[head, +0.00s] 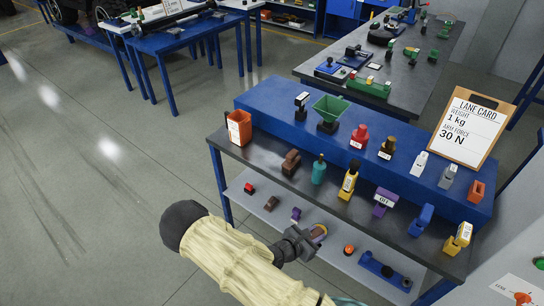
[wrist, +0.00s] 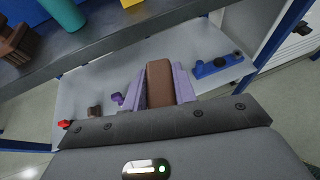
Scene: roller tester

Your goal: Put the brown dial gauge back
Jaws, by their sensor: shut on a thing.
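My gripper (head: 312,237) is held out in front of the lower shelf. In the wrist view its two purple-sided fingers (wrist: 160,88) are shut on the brown dial gauge (wrist: 160,82), seen as a plain brown block with rounded edges; no dial face shows. In the head view only a small brown part of it (head: 319,232) shows at the fingertips. It appears in front of the grey lower shelf (head: 332,238); I cannot tell whether it touches the shelf.
On the shelf lie a red piece (head: 249,188), a brown piece (head: 271,203), a purple piece (head: 295,213), an orange-topped piece (head: 349,250) and a blue fixture (head: 384,270). The dark bench top (head: 262,160) overhangs it, carrying several coloured items. A lane card (head: 465,125) stands behind.

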